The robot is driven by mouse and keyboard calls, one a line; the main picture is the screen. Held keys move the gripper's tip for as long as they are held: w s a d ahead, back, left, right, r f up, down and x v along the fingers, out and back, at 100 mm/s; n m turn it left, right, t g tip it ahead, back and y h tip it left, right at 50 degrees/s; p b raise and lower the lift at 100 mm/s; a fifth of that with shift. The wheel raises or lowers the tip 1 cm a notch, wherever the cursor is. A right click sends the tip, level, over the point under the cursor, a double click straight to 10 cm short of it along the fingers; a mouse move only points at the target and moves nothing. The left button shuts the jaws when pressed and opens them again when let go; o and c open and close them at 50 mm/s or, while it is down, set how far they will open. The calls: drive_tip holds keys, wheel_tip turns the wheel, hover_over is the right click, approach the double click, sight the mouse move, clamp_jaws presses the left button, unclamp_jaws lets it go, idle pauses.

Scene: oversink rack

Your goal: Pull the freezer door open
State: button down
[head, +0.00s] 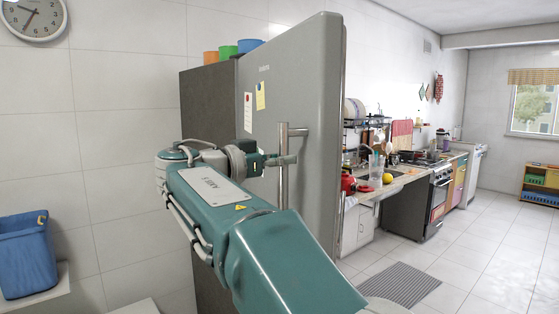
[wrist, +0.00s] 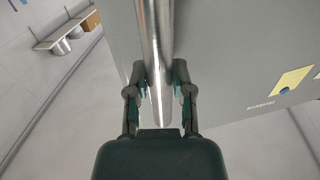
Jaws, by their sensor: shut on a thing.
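The grey freezer door (head: 315,100) stands in the middle of the head view, on the dark cabinet body (head: 208,115). A vertical metal bar handle (head: 283,180) is mounted on the door. In the head view my gripper (head: 285,160) reaches the handle near its upper end, and my arm hides part of the lower door. In the wrist view the handle (wrist: 155,50) runs between the two fingers of my gripper (wrist: 160,85), which is shut on it. The door face (wrist: 230,60) fills much of the wrist view.
Colored cups (head: 228,52) stand on top of the freezer. A blue bin (head: 26,250) is at the left. A grey mat (head: 403,284) lies on the open tiled floor.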

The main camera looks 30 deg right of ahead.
drive_tip(key=shift+w+a+r, duration=0.1)
drive_tip(key=shift+w+a, duration=0.05)
drive_tip(key=shift+a, duration=0.15)
drive_tip(key=shift+c, duration=2.4)
unclamp_jaws()
drive_tip(key=shift+w, duration=0.15)
drive_tip(key=shift+a, duration=0.1)
drive_tip(key=s+a, duration=0.1)
drive_tip(key=a, duration=1.1)
drive_tip(key=shift+f, duration=0.2)
drive_tip(key=shift+d, duration=0.1)
